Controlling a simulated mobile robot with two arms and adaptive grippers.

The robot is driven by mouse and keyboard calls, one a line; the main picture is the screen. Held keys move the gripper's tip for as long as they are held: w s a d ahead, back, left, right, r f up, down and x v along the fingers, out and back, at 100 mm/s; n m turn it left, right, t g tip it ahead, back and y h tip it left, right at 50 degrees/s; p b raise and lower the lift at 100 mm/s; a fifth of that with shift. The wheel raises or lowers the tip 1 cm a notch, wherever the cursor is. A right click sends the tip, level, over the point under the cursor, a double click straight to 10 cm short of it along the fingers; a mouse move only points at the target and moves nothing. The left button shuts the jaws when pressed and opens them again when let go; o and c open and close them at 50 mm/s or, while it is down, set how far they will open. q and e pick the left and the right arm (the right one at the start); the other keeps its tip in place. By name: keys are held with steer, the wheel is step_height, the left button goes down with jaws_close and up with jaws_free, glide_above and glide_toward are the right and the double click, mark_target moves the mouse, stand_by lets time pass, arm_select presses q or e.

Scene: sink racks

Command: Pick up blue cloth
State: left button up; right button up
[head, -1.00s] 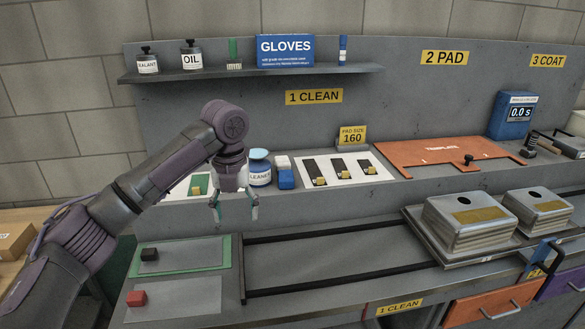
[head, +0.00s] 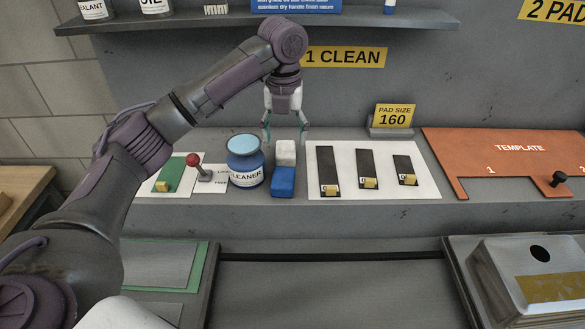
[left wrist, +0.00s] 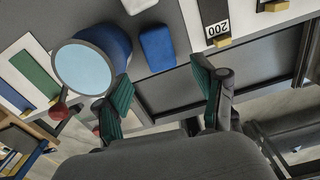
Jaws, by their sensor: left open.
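The blue cloth (head: 283,182) is a small folded block on the ledge, right of the cleaner jar. A white cloth (head: 286,153) lies right behind it. My left gripper (head: 285,133) is open and empty, pointing down, and in the head view its fingertips show just above the white cloth. In the left wrist view the blue cloth (left wrist: 157,48) lies ahead, between and beyond the open green-padded fingers (left wrist: 162,88), apart from them. My right gripper is not in view.
The cleaner jar (head: 245,162) with a light blue top stands close left of the cloths. A red-knobbed lever (head: 194,161) is further left. A white card with black strips (head: 430,180) lies to the right. The shelf (head: 350,18) overhangs behind.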

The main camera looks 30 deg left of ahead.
arm_select(q)
steer(key=p, duration=0.1)
glide_above(283, 176)
step_height(283, 176, down, 7)
steer(key=shift+w+f, duration=0.1)
steer(key=shift+w, duration=0.05)
steer(key=shift+w+f, duration=0.1)
steer(key=shift+f, duration=0.4)
steer(key=shift+f+p, duration=0.4)
steer(key=shift+p, duration=0.15)
steer(key=f, duration=0.1)
steer(key=f+p, duration=0.1)
steer(key=f, duration=0.1)
steer(key=shift+s+f, duration=0.2)
steer(key=shift+s, duration=0.15)
steer(key=shift+f, duration=0.4)
steer(key=c, duration=0.8)
steer(key=shift+w+r, duration=0.1)
